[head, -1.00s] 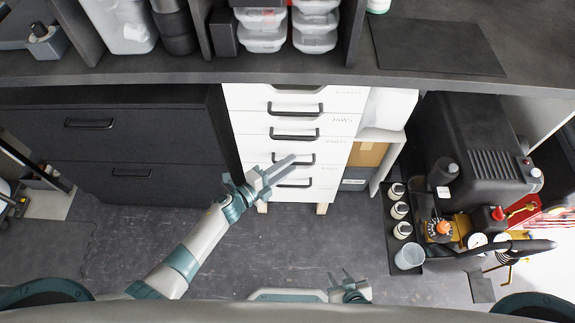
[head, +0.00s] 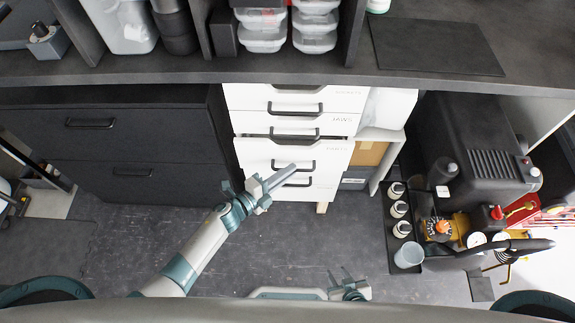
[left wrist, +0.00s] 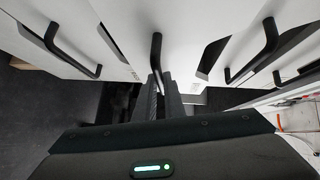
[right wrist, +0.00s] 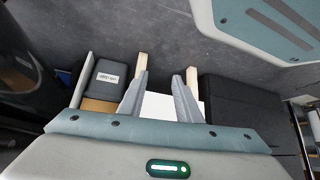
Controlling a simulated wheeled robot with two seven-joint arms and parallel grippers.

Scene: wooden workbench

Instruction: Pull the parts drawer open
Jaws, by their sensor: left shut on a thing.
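The white drawer unit (head: 295,98) stands below the bench, with black bar handles on its drawers. The drawer labelled PARTS (head: 337,152) stands out from the stack, with a dark gap above its front. My left gripper (head: 286,173) is shut on its black handle (head: 308,164). In the left wrist view this handle (left wrist: 156,50) runs down between the grey fingers (left wrist: 164,95). My right gripper (head: 347,275) is low in the head view, away from the drawers. In the right wrist view its fingers (right wrist: 159,95) are apart with nothing between them.
A dark two-drawer cabinet (head: 120,135) is at the left. A black machine (head: 465,140) and a tray with several white-topped bottles (head: 400,210) are at the right. The worktop (head: 200,72) overhangs the drawers. Grey floor in front is clear.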

